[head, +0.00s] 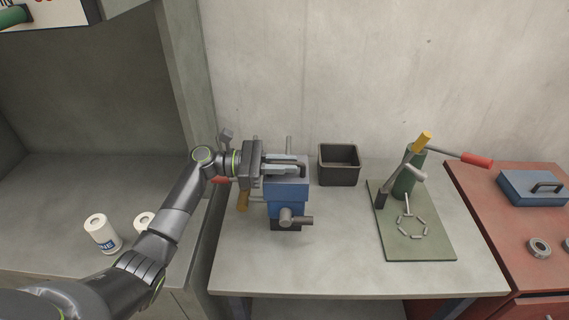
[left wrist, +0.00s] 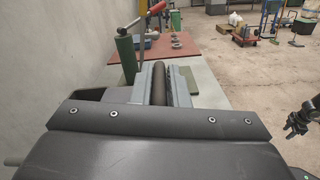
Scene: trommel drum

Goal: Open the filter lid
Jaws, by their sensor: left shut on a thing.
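A blue box-shaped filter housing (head: 287,206) stands on the grey table, with a dark grey lid on top and a grey valve-like fitting on its front. My left gripper (head: 290,165) reaches in from the left over the lid. Its fingers are shut on a dark bar-shaped handle at the top of the housing. In the left wrist view the dark rounded handle (left wrist: 158,84) lies between the two grey fingers. The lid is mostly hidden under the fingers, and I cannot tell if it is raised.
A black open bin (head: 338,182) stands just right of the housing. A green lever press (head: 405,175) with a red grip stands on a green board. A red bench with a blue toolbox (head: 530,187) is at the right. White canisters (head: 101,234) stand at the left. The table front is clear.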

